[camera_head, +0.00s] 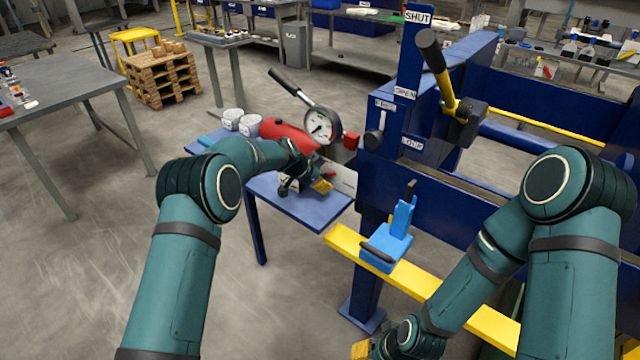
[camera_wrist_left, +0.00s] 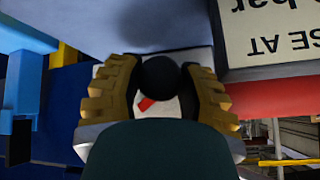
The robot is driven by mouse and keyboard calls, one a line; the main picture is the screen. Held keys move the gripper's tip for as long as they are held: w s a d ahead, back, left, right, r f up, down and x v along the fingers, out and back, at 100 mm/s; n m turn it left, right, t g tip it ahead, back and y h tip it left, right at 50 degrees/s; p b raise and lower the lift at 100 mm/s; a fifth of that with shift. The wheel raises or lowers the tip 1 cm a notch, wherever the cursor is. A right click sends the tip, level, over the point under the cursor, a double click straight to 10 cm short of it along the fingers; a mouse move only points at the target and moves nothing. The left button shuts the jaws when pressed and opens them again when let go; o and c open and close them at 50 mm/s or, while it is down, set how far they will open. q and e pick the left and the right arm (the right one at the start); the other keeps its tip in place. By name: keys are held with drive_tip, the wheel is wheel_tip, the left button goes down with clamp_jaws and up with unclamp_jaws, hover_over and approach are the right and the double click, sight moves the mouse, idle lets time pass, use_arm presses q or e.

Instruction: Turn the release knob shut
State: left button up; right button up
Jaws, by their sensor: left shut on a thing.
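My left gripper (camera_head: 308,184) reaches the red hand pump on the blue side shelf. In the left wrist view its yellow ribbed fingers (camera_wrist_left: 158,92) are closed on both sides of a round black knob (camera_wrist_left: 158,76), which I take as the release knob. A red pointer (camera_wrist_left: 146,104) shows beside the knob on a pale plate. In the head view the knob is hidden by the gripper. My right gripper (camera_head: 362,350) is at the bottom edge, partly cut off, away from the pump; its opening is not clear.
The red pump (camera_head: 285,134) carries a round gauge (camera_head: 322,125) and a raised black-handled lever (camera_head: 285,82). The blue press frame (camera_head: 405,120) stands to the right. A blue bracket (camera_head: 390,240) sits on a yellow rail (camera_head: 430,289). White cups (camera_head: 249,124) stand behind my left arm.

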use_arm(q)
drive_tip(key=shift+w+a+r, duration=0.1)
drive_tip(key=shift+w+r, duration=0.05)
drive_tip(key=shift+r, duration=0.1)
drive_tip(key=o, duration=0.9)
drive_tip(key=shift+f, duration=0.1)
drive_tip(key=v, duration=1.2)
drive_tip(key=shift+o, duration=0.2)
